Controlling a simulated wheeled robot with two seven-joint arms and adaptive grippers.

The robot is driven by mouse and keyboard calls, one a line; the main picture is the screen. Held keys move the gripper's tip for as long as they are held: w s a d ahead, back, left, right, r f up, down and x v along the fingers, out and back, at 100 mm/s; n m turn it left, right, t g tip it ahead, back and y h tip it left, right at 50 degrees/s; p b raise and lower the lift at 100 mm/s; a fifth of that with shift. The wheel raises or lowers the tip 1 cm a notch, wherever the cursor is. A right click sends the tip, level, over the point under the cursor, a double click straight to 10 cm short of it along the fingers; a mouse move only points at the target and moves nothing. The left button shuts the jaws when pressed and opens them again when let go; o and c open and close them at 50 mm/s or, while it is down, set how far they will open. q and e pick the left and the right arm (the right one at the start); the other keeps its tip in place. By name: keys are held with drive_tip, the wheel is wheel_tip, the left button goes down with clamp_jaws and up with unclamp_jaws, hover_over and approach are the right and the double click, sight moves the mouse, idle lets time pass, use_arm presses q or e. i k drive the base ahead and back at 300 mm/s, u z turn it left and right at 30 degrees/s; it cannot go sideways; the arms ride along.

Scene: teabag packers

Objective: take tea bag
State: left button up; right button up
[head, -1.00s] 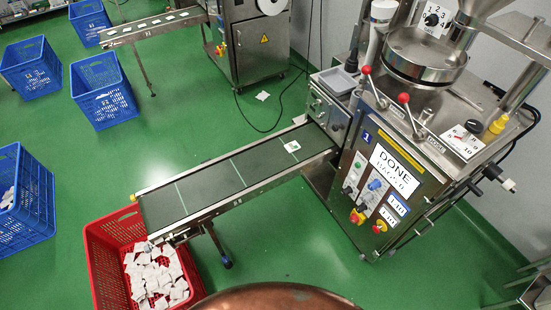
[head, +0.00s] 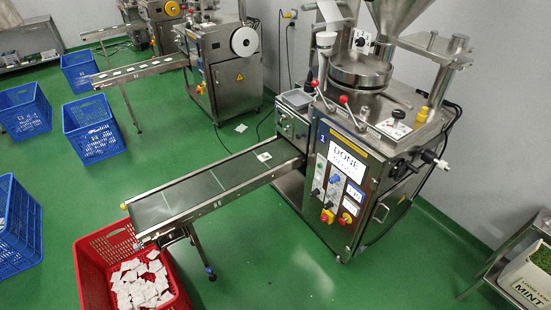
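A single white tea bag (head: 264,156) lies on the dark conveyor belt (head: 190,196), near its upper end by the packing machine (head: 345,170). Many more white tea bags (head: 140,283) lie in a heap in the red crate (head: 90,262) below the belt's lower end. The machine's panel carries a "DONE" sign (head: 347,157) and the number 1. Neither of my grippers shows in the head view.
Several blue crates (head: 92,128) stand on the green floor at the left. A second packing machine (head: 222,70) with its own conveyor (head: 135,71) stands behind. A box marked MINT (head: 527,280) sits at the lower right. Green floor is open in front of the machine.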

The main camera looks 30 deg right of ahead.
sight(263, 157)
drive_tip(key=z, duration=0.45)
drive_tip(key=i, duration=0.55)
drive_tip(key=z, duration=0.25)
